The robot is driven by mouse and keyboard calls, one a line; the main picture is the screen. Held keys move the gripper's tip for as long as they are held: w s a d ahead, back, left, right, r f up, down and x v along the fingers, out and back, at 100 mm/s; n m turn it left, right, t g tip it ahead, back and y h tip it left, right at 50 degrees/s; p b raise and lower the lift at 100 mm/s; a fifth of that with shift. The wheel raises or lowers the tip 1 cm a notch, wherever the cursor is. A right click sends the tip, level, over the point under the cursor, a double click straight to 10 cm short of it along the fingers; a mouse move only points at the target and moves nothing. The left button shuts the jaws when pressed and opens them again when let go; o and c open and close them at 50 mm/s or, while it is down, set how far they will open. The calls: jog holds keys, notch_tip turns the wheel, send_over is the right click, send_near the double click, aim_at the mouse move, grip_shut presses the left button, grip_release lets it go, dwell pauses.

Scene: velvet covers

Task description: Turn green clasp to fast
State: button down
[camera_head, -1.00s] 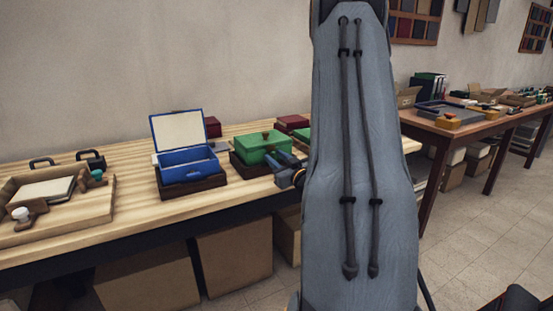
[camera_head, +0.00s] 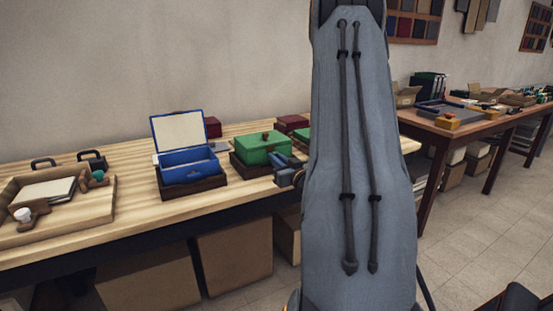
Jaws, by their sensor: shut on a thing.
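The green box (camera_head: 262,150) is closed and sits on a dark base (camera_head: 238,168) on the light wooden table. A brown knob (camera_head: 266,137) stands on its lid. My gripper (camera_head: 281,162) is at the box's right front side and shut. Its fingertips cover that part of the box, where the clasp is held between them, so the clasp itself and the way it points are hidden. My own grey arm hides everything just right of the gripper.
A blue box (camera_head: 187,170) with its lid open stands to the left on a dark base. A wooden tray (camera_head: 90,215) is at the far left. Red boxes (camera_head: 291,123) stand behind. A second table (camera_head: 480,127) is at the right.

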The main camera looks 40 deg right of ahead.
jog(key=c, duration=1.8)
grip_release()
jog(key=shift+s, duration=0.1)
jog(key=v, duration=0.7)
jog(key=shift+s, duration=0.3)
jog(key=shift+a, duration=0.1)
